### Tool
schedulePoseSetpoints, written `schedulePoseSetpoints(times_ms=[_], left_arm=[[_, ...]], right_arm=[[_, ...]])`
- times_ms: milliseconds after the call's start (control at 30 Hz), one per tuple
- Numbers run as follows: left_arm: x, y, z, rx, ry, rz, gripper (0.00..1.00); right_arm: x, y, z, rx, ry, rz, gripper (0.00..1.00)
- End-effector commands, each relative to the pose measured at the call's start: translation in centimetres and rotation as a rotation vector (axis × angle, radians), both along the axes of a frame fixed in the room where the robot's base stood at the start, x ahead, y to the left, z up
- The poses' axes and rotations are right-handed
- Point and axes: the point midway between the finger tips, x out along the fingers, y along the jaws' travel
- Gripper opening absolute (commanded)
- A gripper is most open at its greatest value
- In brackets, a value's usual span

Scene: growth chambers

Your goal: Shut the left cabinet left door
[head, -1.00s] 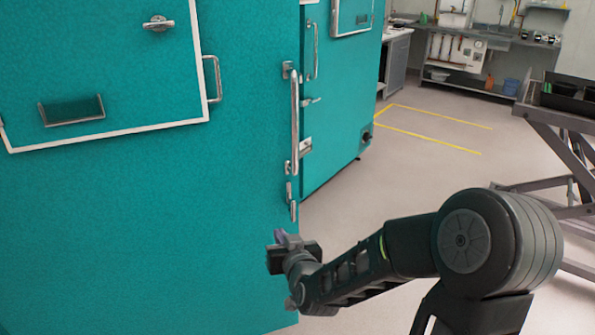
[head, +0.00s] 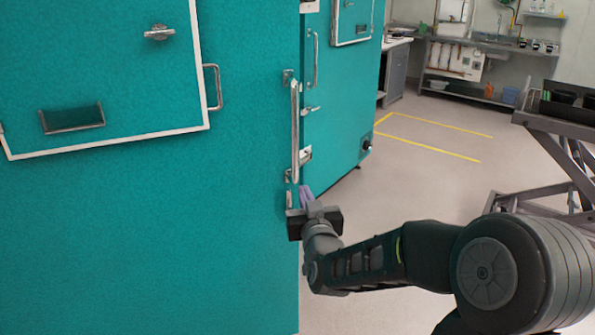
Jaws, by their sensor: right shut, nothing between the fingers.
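A large teal cabinet door (head: 150,230) fills the left of the head view, with a white-framed panel in it. A vertical metal bar handle (head: 295,130) stands near its right edge. My right gripper (head: 305,195) is shut and empty at that edge, just below the bar handle. Its fingertips are partly hidden, and I cannot tell whether they touch the door. My left gripper is not in view.
Another teal cabinet (head: 340,110) stands behind, past the door's edge. A grey metal cart (head: 560,135) with black trays is at the right. Yellow lines (head: 430,145) mark the open floor, and a bench with a sink (head: 460,75) is at the back.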

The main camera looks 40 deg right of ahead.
Motion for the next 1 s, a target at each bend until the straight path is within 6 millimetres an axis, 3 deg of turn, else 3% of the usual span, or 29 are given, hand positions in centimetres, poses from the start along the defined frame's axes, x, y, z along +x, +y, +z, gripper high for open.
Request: schedulePoseSetpoints(times_ms=[300,500,700,1000], left_arm=[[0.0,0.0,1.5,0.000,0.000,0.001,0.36],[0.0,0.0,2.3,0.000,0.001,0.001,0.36],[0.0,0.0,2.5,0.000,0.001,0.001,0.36],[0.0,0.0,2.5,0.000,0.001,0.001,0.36]], right_arm=[[5.8,-2.9,0.1,0.004,0.000,-0.001,0.00],[8.5,-4.3,0.1,0.003,0.000,0.000,0.00],[9.6,-4.8,0.0,0.001,0.000,0.000,0.00],[9.7,-4.9,0.0,0.001,0.000,0.000,0.00]])
